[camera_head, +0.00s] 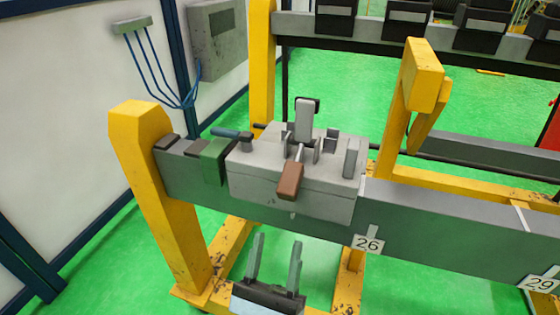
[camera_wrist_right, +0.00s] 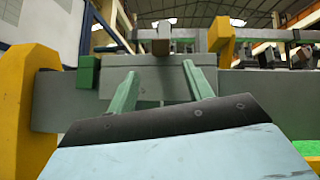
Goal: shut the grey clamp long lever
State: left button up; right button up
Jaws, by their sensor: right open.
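The grey clamp (camera_head: 285,185) sits on top of the long grey beam. Its long lever ends in a brown handle (camera_head: 291,180) that hangs forward over the clamp's front edge, with a grey upright arm (camera_head: 304,121) behind it. In the right wrist view the brown handle (camera_wrist_right: 161,45) shows at the top, above the clamp's front face (camera_wrist_right: 150,78). My right gripper (camera_head: 275,262) is open and empty, in front of and below the clamp, apart from it. Its two greenish fingers (camera_wrist_right: 160,88) stand apart in the right wrist view. My left gripper is not in view.
A green block (camera_head: 213,160) and a blue-handled part (camera_head: 231,134) are left of the brown handle. Yellow posts (camera_head: 150,180) carry the beam (camera_head: 430,215). A grey box (camera_head: 217,38) hangs on the wall. Black bins (camera_head: 408,18) stand behind.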

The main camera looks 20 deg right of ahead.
aim_at(290, 177)
jog(key=x, duration=1.3)
jog(key=shift+s+r+p, duration=0.1)
jog(key=shift+s+p, duration=0.1)
jog(key=shift+p, duration=0.15)
grip_shut()
